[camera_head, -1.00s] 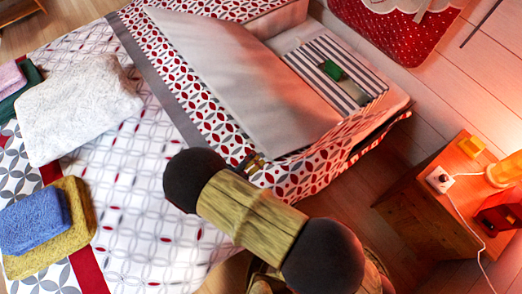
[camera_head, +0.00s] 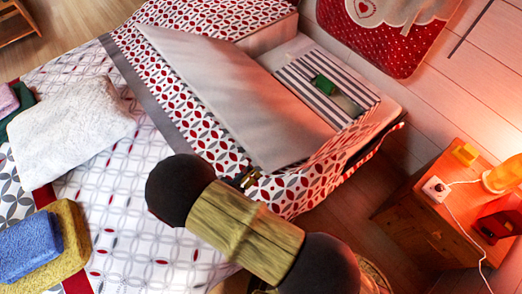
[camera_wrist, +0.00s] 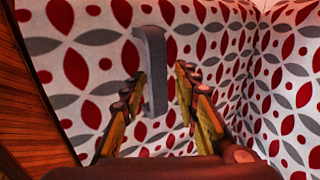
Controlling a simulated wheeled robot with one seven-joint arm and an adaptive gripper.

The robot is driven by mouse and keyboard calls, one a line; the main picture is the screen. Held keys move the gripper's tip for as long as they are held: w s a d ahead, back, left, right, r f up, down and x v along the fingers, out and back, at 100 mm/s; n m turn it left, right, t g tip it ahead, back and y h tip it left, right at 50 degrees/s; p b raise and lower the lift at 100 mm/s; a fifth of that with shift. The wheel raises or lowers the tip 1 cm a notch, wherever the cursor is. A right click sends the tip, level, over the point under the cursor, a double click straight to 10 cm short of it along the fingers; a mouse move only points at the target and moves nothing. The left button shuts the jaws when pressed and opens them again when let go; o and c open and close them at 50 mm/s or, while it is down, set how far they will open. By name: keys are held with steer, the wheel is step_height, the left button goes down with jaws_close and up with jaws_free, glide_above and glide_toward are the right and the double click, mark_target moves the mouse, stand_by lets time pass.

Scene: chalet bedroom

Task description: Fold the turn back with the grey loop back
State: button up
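The turn back (camera_head: 232,92) is a pale panel with a red-and-grey patterned border, lying slanted across the head end of the bed. The grey loop (camera_wrist: 155,72) stands out from the patterned cloth in the wrist view. My gripper (camera_wrist: 161,76) is open, with one finger on each side of the loop. The right finger is apart from the loop; I cannot tell whether the left one touches it. In the head view my gripper (camera_head: 250,179) is at the near edge of the patterned cloth, partly behind my arm, and the loop cannot be made out there.
A striped cloth (camera_head: 325,88) with a green item (camera_head: 322,85) lies at the bed's head. A wooden nightstand (camera_head: 425,215) with a lamp (camera_head: 505,174) stands at right.

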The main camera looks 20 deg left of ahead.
steer(key=shift+o, duration=0.2)
steer(key=r, duration=0.5)
steer(key=shift+a, duration=0.25)
steer(key=o, duration=0.6)
steer(key=shift+r, duration=0.75)
steer(key=shift+c, duration=0.2)
steer(key=shift+o, duration=0.4)
steer(key=shift+a, duration=0.1)
steer(key=shift+w+f, duration=0.1)
steer(key=shift+f, duration=0.3)
steer(key=shift+c, duration=1.2)
steer(key=shift+s+a+f+b, duration=0.2)
steer(key=shift+s+f+b, duration=0.2)
steer(key=shift+f+b, duration=0.35)
steer(key=shift+s+a+f+b, duration=0.15)
steer(key=shift+s+f+b, duration=0.3)
steer(key=shift+f, duration=0.45)
steer(key=shift+s+a+f+b, duration=0.2)
steer(key=shift+s+f+b, duration=0.15)
steer(key=shift+f+b, duration=0.45)
steer(key=c, duration=0.4)
steer(key=f, duration=0.1)
steer(key=s+f, duration=0.1)
steer(key=f, duration=0.1)
steer(key=shift+s+a+b, duration=0.15)
steer(key=shift+a+b, duration=0.15)
steer(key=shift+b, duration=0.1)
steer(key=shift+c, duration=0.2)
